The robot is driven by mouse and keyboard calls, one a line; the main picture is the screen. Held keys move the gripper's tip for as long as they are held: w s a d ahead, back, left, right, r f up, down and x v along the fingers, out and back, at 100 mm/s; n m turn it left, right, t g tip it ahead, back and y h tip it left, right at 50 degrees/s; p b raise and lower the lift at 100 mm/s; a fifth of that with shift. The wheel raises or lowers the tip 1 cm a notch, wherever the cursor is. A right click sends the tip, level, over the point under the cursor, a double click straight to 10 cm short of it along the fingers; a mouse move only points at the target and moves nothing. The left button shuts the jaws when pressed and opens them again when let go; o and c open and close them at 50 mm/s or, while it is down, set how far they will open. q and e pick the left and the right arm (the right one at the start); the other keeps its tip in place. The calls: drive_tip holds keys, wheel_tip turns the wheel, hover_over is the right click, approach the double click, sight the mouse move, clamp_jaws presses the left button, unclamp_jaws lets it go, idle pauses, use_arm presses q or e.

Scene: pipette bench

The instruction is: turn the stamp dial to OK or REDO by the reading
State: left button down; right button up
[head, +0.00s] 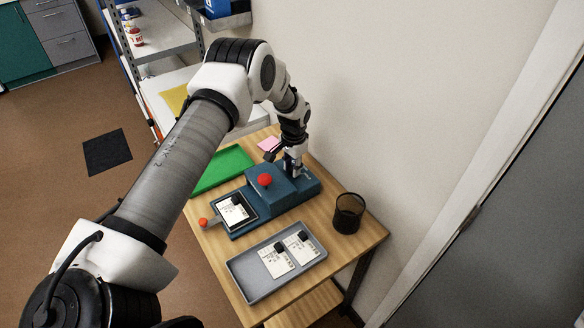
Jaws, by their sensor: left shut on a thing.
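The blue stamp machine (278,196) stands on the wooden table. It has a red knob (265,180) on top, and a white card (234,210) lies in the dark-framed bed at its near left. My left gripper (294,170) is at the machine's far right end, pointing down, and shut on a small part there, seemingly the dial. The fingers cover that part, so its setting and any OK or REDO marks are hidden. The print on the card is too small to read. My right gripper is not in view.
A grey tray (249,289) holds two white cards with black blocks. A black mesh cup (348,213) stands at the table's right. A red ball handle (203,222) sticks out left of the machine.

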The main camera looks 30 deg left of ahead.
use_arm(q)
drive_tip(key=n+b, duration=0.1)
drive_tip(key=n, duration=0.2)
drive_tip(key=shift+f, duration=0.15)
drive_tip(key=shift+d+n, duration=0.1)
drive_tip(key=shift+n, duration=1.2)
drive_tip(key=c, duration=0.9)
unclamp_jaws()
drive_tip(key=shift+w, duration=0.1)
